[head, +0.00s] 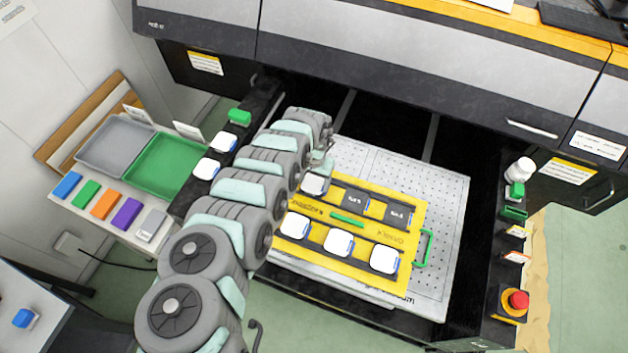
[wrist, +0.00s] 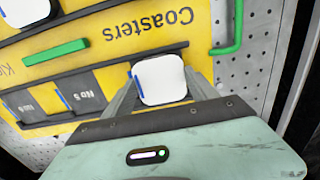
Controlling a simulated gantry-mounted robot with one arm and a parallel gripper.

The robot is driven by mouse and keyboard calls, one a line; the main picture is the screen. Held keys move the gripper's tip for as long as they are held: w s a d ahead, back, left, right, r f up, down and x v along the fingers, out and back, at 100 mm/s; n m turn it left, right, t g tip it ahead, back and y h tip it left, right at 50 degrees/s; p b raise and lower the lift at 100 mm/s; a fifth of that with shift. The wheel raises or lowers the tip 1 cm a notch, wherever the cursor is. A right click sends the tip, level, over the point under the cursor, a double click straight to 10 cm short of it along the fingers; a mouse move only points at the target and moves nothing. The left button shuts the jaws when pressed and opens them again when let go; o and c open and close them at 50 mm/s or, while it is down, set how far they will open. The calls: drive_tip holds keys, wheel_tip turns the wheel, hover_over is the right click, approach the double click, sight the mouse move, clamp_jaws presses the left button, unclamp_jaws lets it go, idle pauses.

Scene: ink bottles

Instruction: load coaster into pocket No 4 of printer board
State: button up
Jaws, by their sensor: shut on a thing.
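The yellow printer board (head: 376,231) lies on the perforated bed, with a row of three pockets farther from the front and another nearer it. My gripper (head: 322,158) is at the far row's left end, partly hidden by my arm. It is shut on a white coaster (head: 314,184), which also shows between the fingers in the wrist view (wrist: 160,79). The coaster lines up with the pocket left of No 5 and covers it. I cannot tell whether it is seated or just above. Pockets No 5 (head: 356,199) and the one to its right (head: 397,214) are dark and empty.
Three white coasters (head: 338,242) fill the near row. Two more (head: 222,142) lie on the dark left rail beside my arm. A green handle (head: 428,249) stands at the board's right end. A green tray (head: 165,165) and grey tray (head: 114,144) are at left.

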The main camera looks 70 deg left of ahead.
sight(315, 184)
drive_tip(key=shift+w+r, duration=0.1)
drive_tip(key=o, duration=1.5)
drive_tip(key=shift+o, duration=0.2)
wheel_tip(315, 184, up, 12)
